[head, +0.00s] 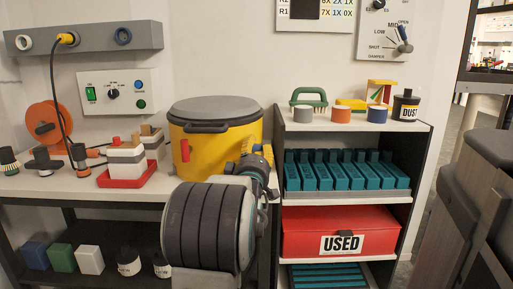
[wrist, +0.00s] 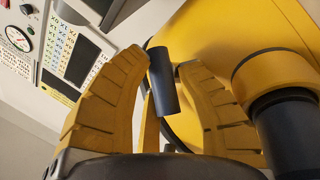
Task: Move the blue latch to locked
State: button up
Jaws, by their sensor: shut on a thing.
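The blue latch (wrist: 163,82) shows in the wrist view as a dark blue, rod-like grip between the two yellow fingers of my gripper (wrist: 166,70). It stands beside the yellow body of the drum (wrist: 225,45). My gripper is shut on it. In the head view the yellow drum (head: 222,142) has a grey lid and sits on the bench, and my gripper (head: 258,154) is at its right side. A small blue bit of the latch (head: 257,148) shows there; my arm and fingers hide the rest. The latch's mount and any lock marking are not clear.
A shelf unit (head: 345,199) with teal blocks and a red USED box stands close to the right of my arm. A red tray (head: 128,176) with white blocks is left of the drum. In the wrist view a thick dark fitting (wrist: 290,125) is at the lower right.

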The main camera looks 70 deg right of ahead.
jog(key=shift+s+r, duration=0.1)
jog(key=shift+r, duration=0.4)
grip_shut()
jog(key=shift+s+r+m+y, duration=0.1)
jog(key=shift+r+m+y, duration=0.05)
jog(key=shift+m+y, duration=0.45)
jog(key=shift+d+r+m+g+y, duration=0.1)
jog(key=shift+m+g+y, duration=0.2)
jog(key=shift+m+y, duration=0.8)
jog(key=shift+y+p, duration=0.5)
jog(key=shift+m, duration=0.3)
jog(key=o, duration=0.9)
grip_release()
jog(key=shift+s+d, duration=0.1)
jog(key=shift+d, duration=0.05)
jog(key=shift+c, duration=0.2)
jog(key=o, duration=0.3)
jog(key=shift+f, duration=0.3)
